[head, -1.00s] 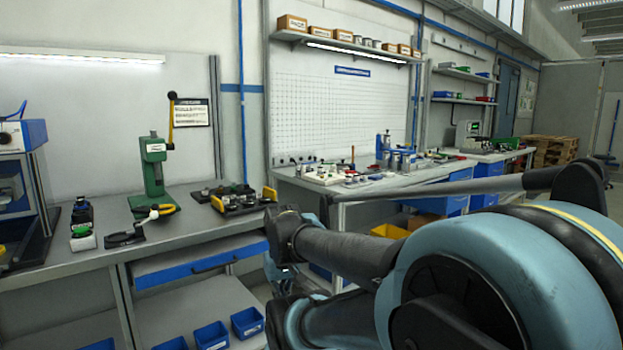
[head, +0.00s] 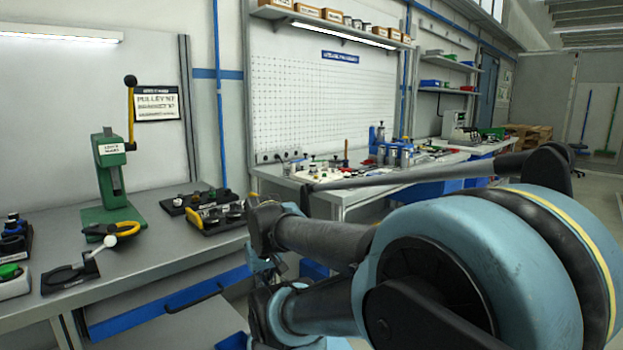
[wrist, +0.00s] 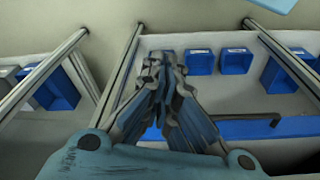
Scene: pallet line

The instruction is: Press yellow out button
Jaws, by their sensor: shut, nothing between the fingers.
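I cannot make out a yellow button marked "out" in either view. On the near bench (head: 180,262) in the head view stands a block with yellow ends and dark knobs (head: 215,216). A small box with a green button (head: 12,277) sits at the bench's left edge. My gripper (wrist: 160,62) shows in the wrist view, its fingers together with nothing between them. It points over the bench's lower shelf, apart from the small controls. In the head view my folded arm hides the fingertips.
A green lever press (head: 110,175) and a black device with a white-knobbed lever (head: 72,275) stand on the near bench. Behind my arm is a second bench with many small parts. Blue bins (wrist: 200,62) sit on a lower shelf, near a blue drawer (wrist: 255,128).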

